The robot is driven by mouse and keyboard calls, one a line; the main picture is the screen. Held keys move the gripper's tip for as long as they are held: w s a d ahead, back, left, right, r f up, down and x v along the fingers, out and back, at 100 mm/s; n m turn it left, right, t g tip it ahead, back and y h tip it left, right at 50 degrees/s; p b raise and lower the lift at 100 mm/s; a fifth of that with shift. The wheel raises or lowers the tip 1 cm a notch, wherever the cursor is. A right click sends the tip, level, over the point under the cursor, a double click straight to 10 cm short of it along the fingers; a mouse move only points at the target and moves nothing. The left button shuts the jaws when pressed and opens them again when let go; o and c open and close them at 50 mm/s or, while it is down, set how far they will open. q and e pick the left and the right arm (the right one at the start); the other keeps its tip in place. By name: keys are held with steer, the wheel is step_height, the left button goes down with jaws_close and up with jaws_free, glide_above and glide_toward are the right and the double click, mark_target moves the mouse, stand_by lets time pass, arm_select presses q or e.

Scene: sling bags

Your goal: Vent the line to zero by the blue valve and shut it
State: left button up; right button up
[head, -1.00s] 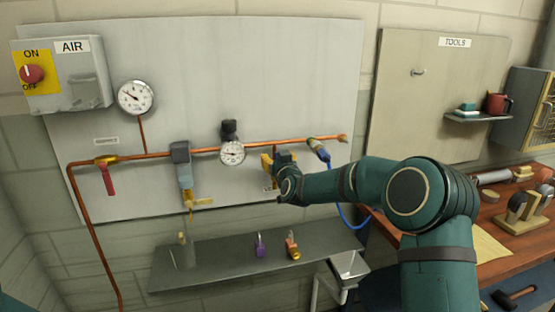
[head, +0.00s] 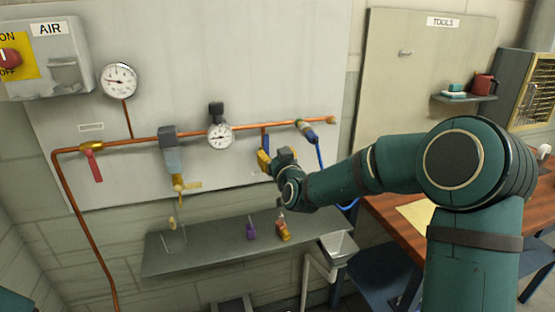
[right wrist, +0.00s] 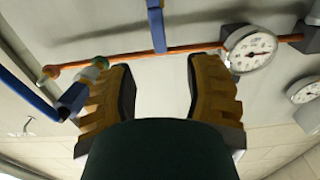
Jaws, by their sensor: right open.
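The blue valve (head: 266,141) hangs below the copper pipe, just right of the small dial gauge (head: 220,136); my right gripper partly hides it. In the right wrist view its blue bar (right wrist: 157,26) crosses from the pipe, beyond my fingertips. My right gripper (head: 264,160) is just below the pipe. In the right wrist view the gripper (right wrist: 160,75) is open, with nothing between its yellow-brown fingers. A larger dial gauge (head: 119,80) stands above the pipe at left, its needle toward the left. The small gauge's reading is too small to tell. My left gripper is out of view.
A hose coupling (head: 307,132) is close right of the blue valve. A grey shelf (head: 200,243) below holds a purple (head: 251,231) and an orange padlock (head: 283,231).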

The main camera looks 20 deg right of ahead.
steer(key=shift+s, duration=1.15)
steer(key=shift+f, duration=0.1)
steer(key=s+a+f+g+y, duration=0.1)
steer(key=s+a+f+g, duration=0.25)
steer(key=f, duration=0.55)
steer(key=s+a+f+g+y, duration=0.1)
steer(key=s+a+f+g, duration=0.2)
steer(key=f, duration=0.6)
steer(key=s+a+f+g+y, duration=0.25)
steer(key=s+f, duration=0.25)
steer(key=f, duration=0.5)
steer(key=s+a+f+g, duration=0.3)
steer(key=s+f, duration=0.3)
steer(key=s, duration=0.4)
steer(key=s+a+f+m+g, duration=0.1)
steer(key=s+a+f+g, duration=0.2)
steer(key=s+f, duration=0.3)
steer(key=s+g, duration=0.1)
steer(key=s, duration=0.3)
steer(key=shift+s, duration=0.2)
steer(key=shift+w, duration=0.1)
stand_by(0.8)
